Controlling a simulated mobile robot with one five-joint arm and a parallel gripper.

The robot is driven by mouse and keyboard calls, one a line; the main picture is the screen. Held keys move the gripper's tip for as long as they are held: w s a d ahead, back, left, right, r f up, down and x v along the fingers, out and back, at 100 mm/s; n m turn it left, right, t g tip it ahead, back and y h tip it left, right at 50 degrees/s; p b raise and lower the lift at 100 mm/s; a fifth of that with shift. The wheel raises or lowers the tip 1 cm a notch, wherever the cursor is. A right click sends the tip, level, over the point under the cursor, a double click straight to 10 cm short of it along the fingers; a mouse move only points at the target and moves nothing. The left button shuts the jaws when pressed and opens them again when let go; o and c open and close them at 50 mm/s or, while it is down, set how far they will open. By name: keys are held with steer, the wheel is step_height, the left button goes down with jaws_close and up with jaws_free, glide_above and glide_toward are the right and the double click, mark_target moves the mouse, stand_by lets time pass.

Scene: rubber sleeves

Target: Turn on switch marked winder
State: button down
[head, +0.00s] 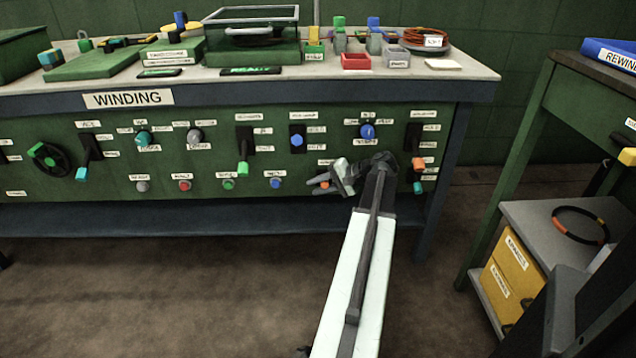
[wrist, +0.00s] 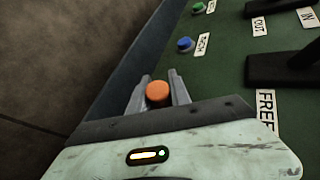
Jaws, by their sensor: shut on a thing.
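My gripper (head: 324,181) is at the right part of the green winding panel (head: 60,185), low in the row of small controls. In the wrist view, the two grey fingers of my gripper (wrist: 158,92) are closed around an orange round knob (wrist: 158,94). The orange knob shows only partly between the fingers in the head view. A small white label (head: 326,162) sits above it; its text is too small to read. I cannot make out a label reading winder, nor the knob's on or off position.
A blue button (wrist: 185,44) and a green button (wrist: 198,8) line up beyond the knob. Black lever plates (wrist: 285,68) rise close on the right, by a FREE label (wrist: 266,106). An orange-handled lever (head: 419,163) is right of my gripper. Open floor (head: 180,290) lies in front.

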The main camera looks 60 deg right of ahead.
stand_by(0.3)
steer(key=c, duration=1.2)
jaws_free()
steer(key=shift+r, duration=0.1)
steer(key=p+v, duration=0.4)
steer(key=v, duration=0.3)
steer(key=shift+s+d+r, duration=0.2)
steer(key=shift+s+r, duration=0.05)
steer(key=shift+s, duration=0.05)
